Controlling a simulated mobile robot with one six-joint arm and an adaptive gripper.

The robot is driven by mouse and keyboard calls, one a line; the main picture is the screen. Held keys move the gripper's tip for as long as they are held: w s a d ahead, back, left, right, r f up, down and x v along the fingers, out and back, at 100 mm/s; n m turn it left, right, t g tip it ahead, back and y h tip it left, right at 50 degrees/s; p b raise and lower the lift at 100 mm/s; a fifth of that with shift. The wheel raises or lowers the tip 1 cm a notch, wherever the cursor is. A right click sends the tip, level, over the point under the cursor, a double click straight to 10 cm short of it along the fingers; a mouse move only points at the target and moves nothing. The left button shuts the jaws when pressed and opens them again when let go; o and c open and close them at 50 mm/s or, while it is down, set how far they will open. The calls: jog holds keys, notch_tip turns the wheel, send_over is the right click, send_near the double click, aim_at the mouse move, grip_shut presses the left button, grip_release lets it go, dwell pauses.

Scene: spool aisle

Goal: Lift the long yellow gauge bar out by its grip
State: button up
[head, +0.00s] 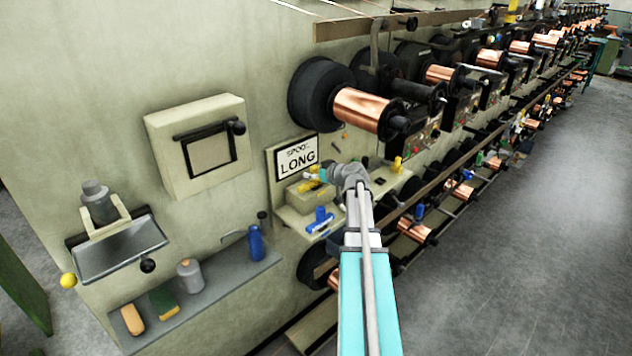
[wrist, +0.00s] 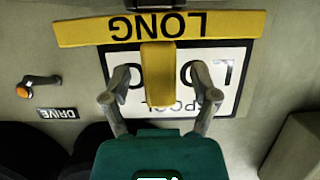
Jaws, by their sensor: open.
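The long yellow gauge bar (wrist: 230,26) runs across the top of the wrist view, with LONG on it upside down. Its yellow grip (wrist: 158,75) sticks down from the middle of the bar. My gripper (wrist: 158,92) is open, with one finger on each side of the grip and a visible gap on both sides. I cannot tell how deep the fingers reach along it. In the head view, my gripper (head: 322,172) is at a small box below the LONG sign, and a bit of yellow bar (head: 310,184) shows beside it, mostly hidden.
The white LONG sign (head: 298,157) is on the wall behind. A blue tool (head: 320,220) lies on the ledge just below my gripper. Copper spools (head: 362,108) stick out to the upper right. A wall box (head: 172,150) is at the left. The floor at right is clear.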

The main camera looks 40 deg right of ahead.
dwell(0.5)
grip_shut()
